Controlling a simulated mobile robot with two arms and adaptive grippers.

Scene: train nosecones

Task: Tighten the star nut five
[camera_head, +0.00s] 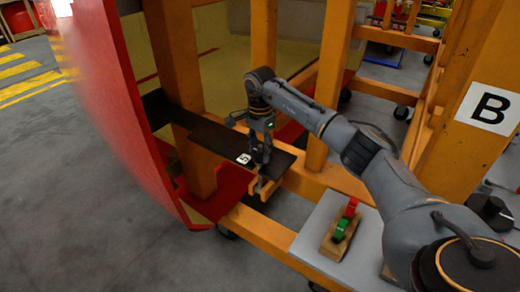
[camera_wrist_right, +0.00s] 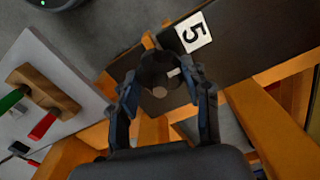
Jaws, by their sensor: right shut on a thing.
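The star nut (camera_wrist_right: 160,68) is a dark round knob with a lighter centre, seen between the two fingers in the right wrist view. It sits at the edge of a dark plate (camera_wrist_right: 245,42) that carries a white label "5" (camera_wrist_right: 194,32). My right gripper (camera_wrist_right: 160,92) is shut on the star nut, one finger on each side. In the head view my right gripper (camera_head: 261,157) points down at the plate's end, beside the label (camera_head: 243,159), and mostly hides the nut. My left gripper is not in view.
Orange frame beams surround the plate, with a large red curved panel (camera_head: 110,110) at left. A grey shelf (camera_head: 318,215) near my right arm holds a wooden block (camera_head: 333,244) with red and green pieces. A post bears a "B" sign (camera_head: 490,108).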

